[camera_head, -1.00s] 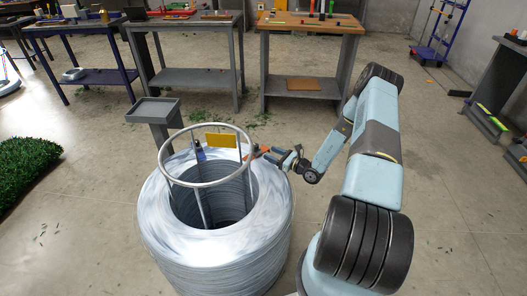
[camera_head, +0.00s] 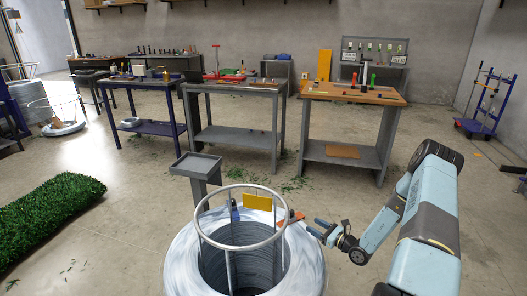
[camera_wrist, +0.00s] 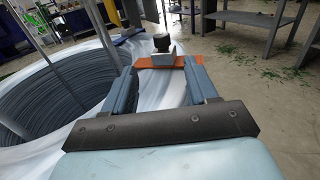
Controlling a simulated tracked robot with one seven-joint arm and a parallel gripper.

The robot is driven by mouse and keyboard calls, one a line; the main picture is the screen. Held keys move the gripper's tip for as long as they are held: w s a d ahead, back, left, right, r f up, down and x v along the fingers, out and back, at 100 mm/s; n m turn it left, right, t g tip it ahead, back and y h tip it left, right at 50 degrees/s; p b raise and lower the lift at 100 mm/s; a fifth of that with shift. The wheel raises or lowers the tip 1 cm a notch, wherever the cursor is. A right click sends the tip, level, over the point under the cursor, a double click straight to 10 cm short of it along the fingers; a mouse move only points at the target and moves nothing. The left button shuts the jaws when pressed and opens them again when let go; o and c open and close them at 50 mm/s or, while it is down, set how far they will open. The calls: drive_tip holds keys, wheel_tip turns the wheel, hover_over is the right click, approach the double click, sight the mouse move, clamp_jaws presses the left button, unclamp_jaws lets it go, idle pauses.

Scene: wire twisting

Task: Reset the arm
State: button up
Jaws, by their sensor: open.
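My gripper (camera_head: 312,228) is at the right of the large wire coil (camera_head: 190,262) in the head view, level with the coil's top. It is open, with its two fingers apart in the wrist view (camera_wrist: 160,75). An orange piece (camera_wrist: 165,61) with a black knob (camera_wrist: 162,43) lies just beyond the fingertips. The orange piece also shows beside the coil's ring in the head view (camera_head: 291,218). I cannot tell whether the fingers touch it. My arm reaches in from the right, bent at the elbow.
A metal ring frame (camera_head: 240,187) with upright rods and a yellow plate (camera_head: 258,203) stands in the coil. A grey pedestal (camera_head: 196,165) is behind it. Workbenches (camera_head: 352,94) line the back. Artificial grass (camera_head: 50,215) lies left. Floor between coil and benches is mostly clear.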

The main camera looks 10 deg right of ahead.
drive_tip(key=s+a+r+n+g, duration=0.35)
drive_tip(key=r+n, duration=0.25)
drive_tip(key=r, duration=0.5)
drive_tip(key=s+a+r+n+g, duration=0.3)
drive_tip(key=a+r+n+g, duration=0.15)
drive_tip(key=r, duration=0.55)
drive_tip(key=s+a+r+n+g, duration=0.4)
drive_tip(key=r+n, duration=0.3)
drive_tip(key=r, duration=0.4)
drive_tip(key=s+d+r+n+t+h, duration=0.1)
drive_tip(key=s+r+n+h, duration=0.4)
drive_tip(key=s+r, duration=0.6)
drive_tip(key=s+d+r+n+t+h, duration=0.2)
drive_tip(key=s+r+n+h, duration=0.3)
drive_tip(key=s+r, duration=0.5)
drive_tip(key=s+t+h, duration=0.1)
drive_tip(key=s, duration=0.4)
drive_tip(key=shift+d+r+h, duration=0.15)
drive_tip(key=shift+r+h, duration=0.25)
